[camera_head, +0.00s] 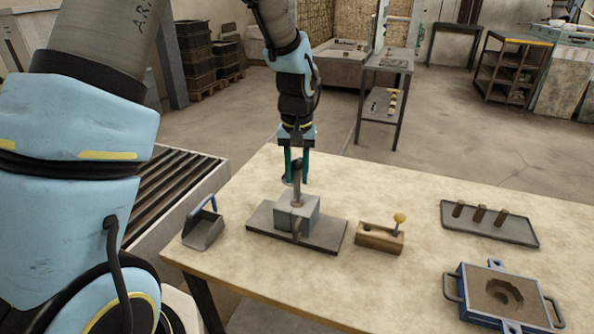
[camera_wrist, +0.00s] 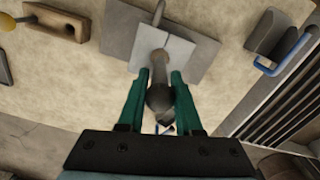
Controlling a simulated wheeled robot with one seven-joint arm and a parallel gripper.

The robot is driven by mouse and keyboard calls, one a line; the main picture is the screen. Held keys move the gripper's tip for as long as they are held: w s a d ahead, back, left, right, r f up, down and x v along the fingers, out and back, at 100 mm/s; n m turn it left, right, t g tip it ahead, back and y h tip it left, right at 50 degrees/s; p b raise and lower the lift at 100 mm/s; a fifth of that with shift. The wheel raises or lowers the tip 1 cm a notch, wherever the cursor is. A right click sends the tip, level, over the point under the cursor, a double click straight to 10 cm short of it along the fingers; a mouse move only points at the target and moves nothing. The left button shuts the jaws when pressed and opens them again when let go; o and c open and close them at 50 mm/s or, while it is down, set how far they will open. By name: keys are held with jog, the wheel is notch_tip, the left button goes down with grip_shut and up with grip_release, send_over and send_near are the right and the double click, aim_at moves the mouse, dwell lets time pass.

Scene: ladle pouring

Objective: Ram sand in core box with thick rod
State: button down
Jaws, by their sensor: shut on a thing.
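The grey core box (camera_head: 308,211) sits on a dark plate (camera_head: 328,237) near the table's left side. In the wrist view the box (camera_wrist: 178,57) shows a seam across its top. The thick rod (camera_head: 297,190) stands about upright over the box, its lower end at the box's top opening. My gripper (camera_head: 296,180) is shut on the rod near its upper end, just above the box. In the wrist view the rod's rounded top (camera_wrist: 159,97) lies between my two green fingers. The sand inside the box is hidden.
A blue-handled scoop (camera_head: 203,230) lies left of the plate. A wooden block (camera_head: 378,238) with a yellow-knobbed tool (camera_head: 399,219) is to the right. Farther right are a tray (camera_head: 510,233) with dark pieces and a blue-framed mould (camera_head: 470,290). The table's back middle is clear.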

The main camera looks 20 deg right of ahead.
jog(key=shift+f+b, duration=0.7)
jog(key=shift+f, duration=0.55)
jog(key=shift+r+p, duration=1.9)
jog(key=shift+r, duration=0.5)
jog(key=shift+r, duration=0.1)
notch_tip(320, 180, up, 5)
jog(key=p, duration=0.3)
jog(key=shift+f+p, duration=0.2)
jog(key=shift+p, duration=0.1)
jog(key=shift+r, duration=0.65)
jog(key=shift+f, duration=0.15)
